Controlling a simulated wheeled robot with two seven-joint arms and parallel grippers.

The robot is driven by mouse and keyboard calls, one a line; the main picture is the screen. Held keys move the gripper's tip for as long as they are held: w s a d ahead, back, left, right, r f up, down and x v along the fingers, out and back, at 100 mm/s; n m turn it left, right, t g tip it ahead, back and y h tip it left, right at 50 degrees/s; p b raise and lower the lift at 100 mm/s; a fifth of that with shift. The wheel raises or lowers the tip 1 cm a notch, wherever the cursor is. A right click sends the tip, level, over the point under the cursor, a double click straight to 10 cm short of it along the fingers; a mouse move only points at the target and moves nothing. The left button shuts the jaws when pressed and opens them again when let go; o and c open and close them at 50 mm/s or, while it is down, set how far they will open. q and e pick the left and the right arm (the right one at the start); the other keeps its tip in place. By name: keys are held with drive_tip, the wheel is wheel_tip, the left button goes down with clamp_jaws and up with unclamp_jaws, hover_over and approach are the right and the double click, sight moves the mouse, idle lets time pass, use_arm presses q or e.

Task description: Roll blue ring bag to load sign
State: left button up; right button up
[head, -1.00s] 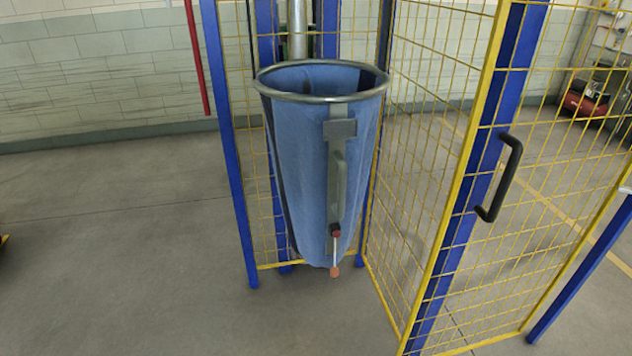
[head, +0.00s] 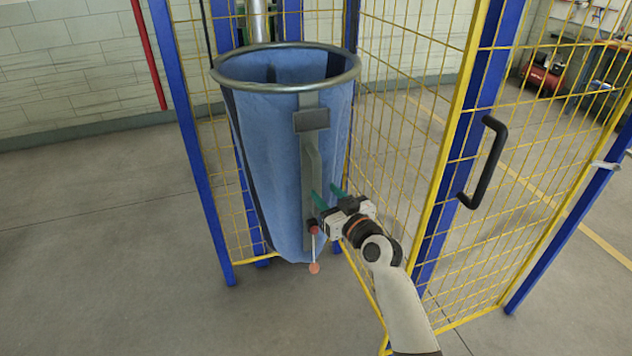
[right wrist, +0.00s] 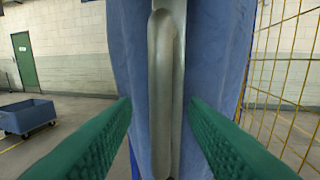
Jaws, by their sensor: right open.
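The blue ring bag (head: 272,150) hangs upright in the head view, with a grey metal ring at its open top. A grey strip down its front carries a vertical handle (head: 314,170), with a red knob and a short dangling pull below. My right gripper (head: 327,194) is open at the lower part of the handle. In the right wrist view the handle (right wrist: 161,90) stands between the two green fingers, with gaps on both sides. The blue bag (right wrist: 130,60) fills the background there. I see no load sign. My left gripper is not in view.
A yellow mesh cage with blue posts (head: 188,150) surrounds the bag at the back and right. Its mesh door has a black handle (head: 484,162). The floor at left is clear. A blue cart (right wrist: 27,115) stands far left in the right wrist view.

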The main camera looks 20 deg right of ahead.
sight(319, 187)
drive_tip(key=shift+x, duration=2.5)
clamp_jaws()
